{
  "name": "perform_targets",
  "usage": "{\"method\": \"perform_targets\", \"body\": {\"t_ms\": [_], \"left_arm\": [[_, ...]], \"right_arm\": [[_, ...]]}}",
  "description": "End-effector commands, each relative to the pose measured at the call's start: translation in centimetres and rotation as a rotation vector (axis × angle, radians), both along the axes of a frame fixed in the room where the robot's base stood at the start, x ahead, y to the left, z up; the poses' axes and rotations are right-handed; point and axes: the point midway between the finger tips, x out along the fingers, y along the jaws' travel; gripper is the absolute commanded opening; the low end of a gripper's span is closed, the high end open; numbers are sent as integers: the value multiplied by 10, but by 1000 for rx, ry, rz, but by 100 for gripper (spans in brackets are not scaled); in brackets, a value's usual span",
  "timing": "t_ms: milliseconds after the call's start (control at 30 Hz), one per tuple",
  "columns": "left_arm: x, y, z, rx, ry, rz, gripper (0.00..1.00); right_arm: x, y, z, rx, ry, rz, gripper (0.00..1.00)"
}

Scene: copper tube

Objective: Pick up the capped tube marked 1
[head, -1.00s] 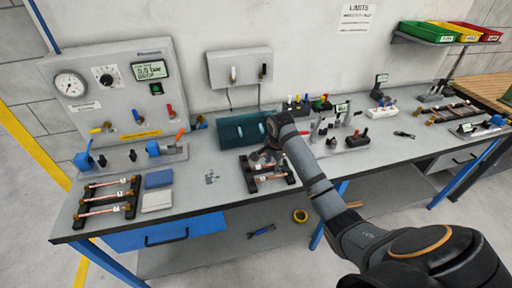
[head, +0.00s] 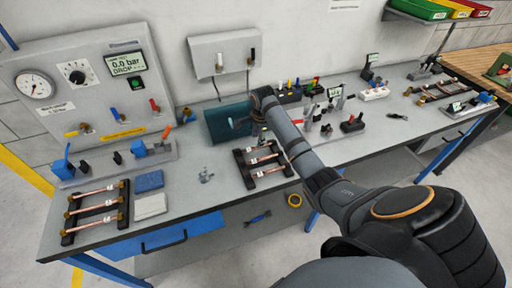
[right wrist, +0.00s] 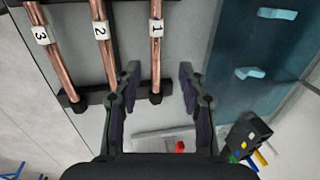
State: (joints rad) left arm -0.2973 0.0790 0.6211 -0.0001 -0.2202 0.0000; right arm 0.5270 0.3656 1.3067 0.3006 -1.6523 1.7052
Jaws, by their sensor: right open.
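The copper tube marked 1 (right wrist: 156,60) has a white label and is the rightmost of three tubes in the right wrist view. In the head view it seems to be the far tube (head: 262,148) on the middle black rack (head: 243,172). Tubes marked 2 (right wrist: 103,45) and 3 (right wrist: 55,52) lie beside it. My right gripper (right wrist: 158,78) is open and empty, its fingers appearing on either side of tube 1's lower end in the wrist view. Height above it is hard to tell. In the head view the arm partly hides the gripper (head: 262,130). My left gripper is not in view.
A teal box (head: 225,122) stands close behind the rack, and at the right in the wrist view (right wrist: 250,45). Another rack with copper tubes (head: 70,212) lies at the left. Small tools and fittings (head: 352,124) stand to the right. The bench front (head: 215,208) is mostly clear.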

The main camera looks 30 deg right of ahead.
Motion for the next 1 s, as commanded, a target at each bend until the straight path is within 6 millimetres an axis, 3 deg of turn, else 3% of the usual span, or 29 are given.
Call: {"method": "perform_targets", "body": {"t_ms": [100,300,533,833,1000], "left_arm": [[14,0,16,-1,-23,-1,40],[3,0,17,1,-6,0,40],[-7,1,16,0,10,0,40],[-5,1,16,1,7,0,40],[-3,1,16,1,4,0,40]], "right_arm": [[-1,-4,-17,2,8,0,41],[3,-6,-45,0,4,0,41],[4,-6,-47,-1,2,1,41],[4,-7,-47,-1,2,1,0],[4,-7,-47,-1,2,1,0]]}}
